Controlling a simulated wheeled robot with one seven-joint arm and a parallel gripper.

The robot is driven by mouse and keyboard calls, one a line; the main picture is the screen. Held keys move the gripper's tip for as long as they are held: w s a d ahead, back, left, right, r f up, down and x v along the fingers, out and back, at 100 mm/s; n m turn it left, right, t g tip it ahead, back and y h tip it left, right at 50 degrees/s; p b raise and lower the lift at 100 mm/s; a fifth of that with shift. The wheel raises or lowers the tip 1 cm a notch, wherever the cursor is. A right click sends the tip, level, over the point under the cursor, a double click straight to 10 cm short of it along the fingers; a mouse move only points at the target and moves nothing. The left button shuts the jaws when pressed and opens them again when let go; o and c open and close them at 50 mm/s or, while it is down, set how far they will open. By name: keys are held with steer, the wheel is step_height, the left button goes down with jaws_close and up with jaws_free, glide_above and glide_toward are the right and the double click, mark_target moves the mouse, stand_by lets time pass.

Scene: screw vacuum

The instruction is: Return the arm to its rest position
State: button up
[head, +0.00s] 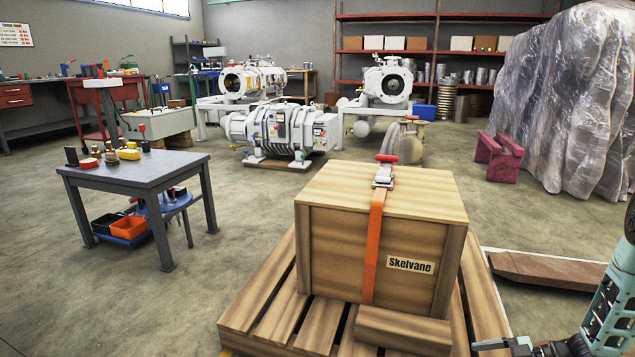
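My arm enters at the right edge, with a pale green link angled down to the lower right corner. My gripper (492,345) is dark and shows at the bottom edge, pointing left, beside the front right of the pallet (262,325). It is partly cut off by the frame, and I cannot tell whether its fingers are apart or hold anything. A wooden crate (330,255) marked "Skelvane" sits on the pallet. An orange strap (374,245) with a red-handled buckle (384,170) runs over it.
A loose wooden block (402,330) lies against the crate's front. A brown board (550,270) lies on the floor to the right. A wrapped bulk (575,100) stands at the back right. A grey table (150,172) with small items stands left. Floor between table and pallet is clear.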

steer(key=w+a+r+m+t+h+p, duration=0.15)
steer(key=w+a+r+h, duration=0.35)
steer(key=w+r, duration=0.55)
steer(key=a+r+m+h+p, duration=0.2)
steer(key=a+r+h+p, duration=0.2)
steer(key=a+r, duration=0.95)
steer(key=s+a+r+m+g+h+p, duration=0.15)
steer(key=s+a+r, duration=0.3)
steer(key=s, duration=0.55)
steer(key=s+a+r+g+p, duration=0.1)
steer(key=s+a+r+g, duration=0.2)
steer(key=s+r, duration=0.55)
steer(key=s+a+r+g+h+p, duration=0.1)
steer(key=s+a+r+g, duration=0.15)
steer(key=s, duration=1.05)
step_height(320, 180, up, 38)
steer(key=p, duration=3.7)
steer(key=shift+s+a+f+m+p, duration=0.15)
steer(key=shift+a+m+p, duration=0.15)
steer(key=shift+a+p, duration=0.1)
